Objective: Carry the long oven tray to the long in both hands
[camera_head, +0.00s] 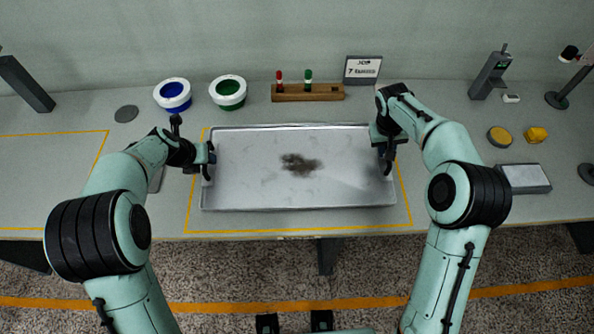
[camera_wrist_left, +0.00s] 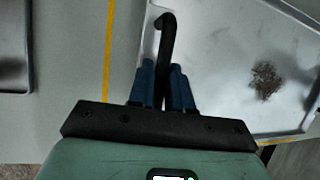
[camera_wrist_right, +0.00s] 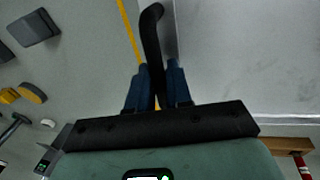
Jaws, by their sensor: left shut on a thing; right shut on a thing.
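The long oven tray (camera_head: 250,190) is a wide silver metal tray with a dark brown patch near its middle. It sits over the yellow-outlined area of the bench in the head view; I cannot tell whether it touches the bench. My left gripper (camera_head: 208,160) is shut on the black handle at the tray's left end, also seen in the left wrist view (camera_wrist_left: 163,85). My right gripper (camera_head: 385,155) is shut on the black handle at the right end, also seen in the right wrist view (camera_wrist_right: 158,85). The fingers partly hide both handles.
A grey box (camera_head: 525,178) and yellow pieces (camera_head: 536,135) are at right. Another yellow outline (camera_head: 103,150) lies at left, with another tray (camera_head: 156,180) partly hidden by my arm.

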